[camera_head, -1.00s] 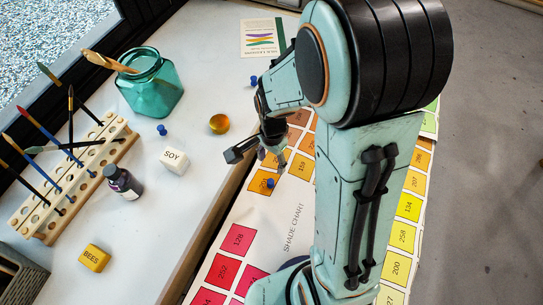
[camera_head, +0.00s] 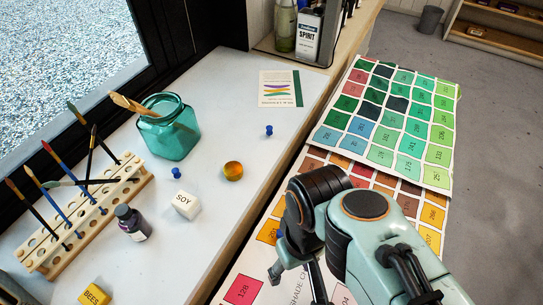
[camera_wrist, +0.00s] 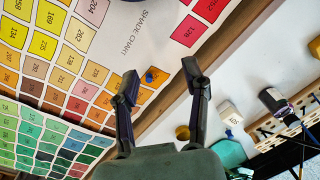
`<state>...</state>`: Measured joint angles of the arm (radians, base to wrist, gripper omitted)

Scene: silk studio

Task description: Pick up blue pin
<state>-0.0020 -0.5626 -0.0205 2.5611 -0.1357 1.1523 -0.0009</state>
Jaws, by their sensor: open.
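In the head view, one blue pin (camera_head: 269,130) is on the pale worktop near the striped card, and another blue pin (camera_head: 176,172) is near the SOY block. In the wrist view, a blue pin (camera_wrist: 149,77) lies on the shade chart (camera_wrist: 115,45) near its edge. It appears between my open fingertips, and I cannot tell how far below them it is. My gripper (camera_wrist: 160,75) holds nothing.
A wooden edge (camera_head: 243,215) runs between worktop and chart.

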